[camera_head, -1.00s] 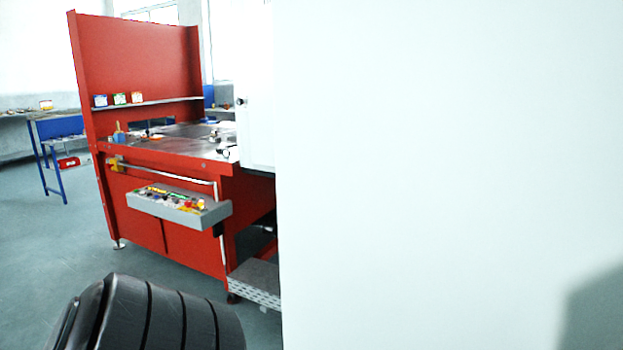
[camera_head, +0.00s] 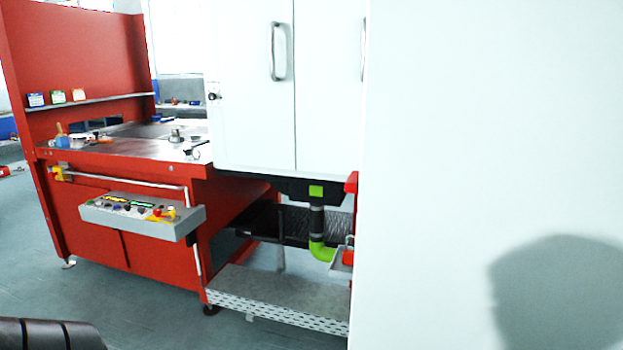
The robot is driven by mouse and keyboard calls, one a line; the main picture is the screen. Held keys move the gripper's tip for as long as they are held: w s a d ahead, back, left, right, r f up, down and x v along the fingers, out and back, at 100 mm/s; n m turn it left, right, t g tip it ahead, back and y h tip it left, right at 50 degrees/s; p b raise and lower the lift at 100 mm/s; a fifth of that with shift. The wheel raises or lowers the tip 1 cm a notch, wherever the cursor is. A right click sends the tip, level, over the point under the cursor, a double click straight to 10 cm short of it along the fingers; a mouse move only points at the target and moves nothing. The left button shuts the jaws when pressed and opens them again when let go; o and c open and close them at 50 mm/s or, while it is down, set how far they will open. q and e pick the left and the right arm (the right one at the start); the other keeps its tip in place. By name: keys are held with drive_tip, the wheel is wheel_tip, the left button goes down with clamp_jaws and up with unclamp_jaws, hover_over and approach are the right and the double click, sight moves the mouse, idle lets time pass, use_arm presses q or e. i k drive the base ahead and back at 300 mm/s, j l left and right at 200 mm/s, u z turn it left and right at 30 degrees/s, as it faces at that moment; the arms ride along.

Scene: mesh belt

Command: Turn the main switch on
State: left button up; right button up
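A grey control panel (camera_head: 142,217) with several coloured buttons and knobs hangs on the front of the red machine (camera_head: 100,247), left of the middle. A red knob on a yellow part shows at the panel's right end. A small dark knob (camera_head: 213,97) sits on the left edge of the white cabinet (camera_head: 255,90). I cannot tell which of these is the main switch. Neither gripper is in view. A black ribbed part of my own body shows at the bottom left.
A large pale wall or panel (camera_head: 440,150) fills the right side close by, with a dark shadow on it. A perforated metal step (camera_head: 280,290) and a green pipe (camera_head: 320,248) are under the white cabinet. The grey floor at the lower left is clear.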

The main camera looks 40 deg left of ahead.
sight(350, 183)
drive_tip(key=k+j+u, duration=0.15)
drive_tip(key=j, duration=0.3)
drive_tip(key=k+j+u, duration=0.1)
drive_tip(key=j, duration=0.3)
drive_tip(key=i+j+u, duration=0.2)
drive_tip(key=i+j, duration=0.2)
drive_tip(key=j, duration=0.2)
drive_tip(key=k, duration=0.4)
drive_tip(key=i+j+u, duration=0.1)
drive_tip(key=i+u, duration=0.35)
drive_tip(key=u, duration=0.25)
drive_tip(key=i+u, duration=0.35)
drive_tip(key=k, duration=0.1)
